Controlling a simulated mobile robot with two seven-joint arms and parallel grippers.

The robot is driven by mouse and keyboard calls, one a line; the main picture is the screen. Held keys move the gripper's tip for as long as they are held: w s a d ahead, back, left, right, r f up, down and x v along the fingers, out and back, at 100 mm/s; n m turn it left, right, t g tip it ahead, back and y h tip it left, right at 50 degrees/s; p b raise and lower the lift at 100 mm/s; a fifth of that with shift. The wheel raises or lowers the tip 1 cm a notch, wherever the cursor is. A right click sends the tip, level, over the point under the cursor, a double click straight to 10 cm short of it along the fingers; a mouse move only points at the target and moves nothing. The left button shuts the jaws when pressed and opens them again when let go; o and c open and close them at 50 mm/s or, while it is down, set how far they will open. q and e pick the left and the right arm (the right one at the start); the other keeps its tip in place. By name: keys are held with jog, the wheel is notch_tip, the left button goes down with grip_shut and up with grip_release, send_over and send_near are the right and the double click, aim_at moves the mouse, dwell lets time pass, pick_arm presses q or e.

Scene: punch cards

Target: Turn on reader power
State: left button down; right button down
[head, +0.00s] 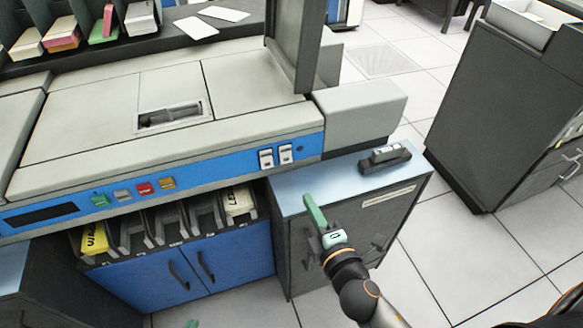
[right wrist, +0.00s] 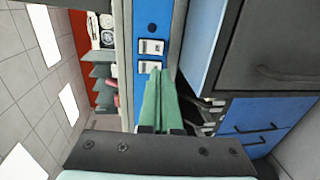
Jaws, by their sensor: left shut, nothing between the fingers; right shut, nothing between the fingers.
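The reader (head: 120,110) has a blue front panel with two white rocker switches side by side, a left one (head: 265,158) and a right one (head: 285,154). Their labels are too small to read. Both switches also show in the right wrist view (right wrist: 150,57). My right gripper (head: 309,199), with green fingers, is shut and empty, below and to the right of the switches. In the right wrist view its fingertips (right wrist: 162,72) appear close to the nearer switch; contact cannot be told. Only a green tip of my left gripper (head: 192,324) shows at the bottom edge, shut.
Coloured buttons (head: 145,189) and a dark display (head: 40,215) sit further left on the panel. Card bins (head: 170,222) are below. A blue-topped side cabinet (head: 340,177) with a dark hole punch (head: 385,158) stands at the right.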

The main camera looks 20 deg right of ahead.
aim_at(287, 162)
jog(key=w, duration=0.3)
jog(key=w+f, duration=0.1)
jog(key=w, duration=0.7)
jog(key=shift+a+f+b, duration=0.15)
jog(key=shift+f+b, duration=0.2)
jog(key=shift+b, duration=0.05)
jog(key=shift+w, duration=0.65)
jog(key=shift+f, duration=0.1)
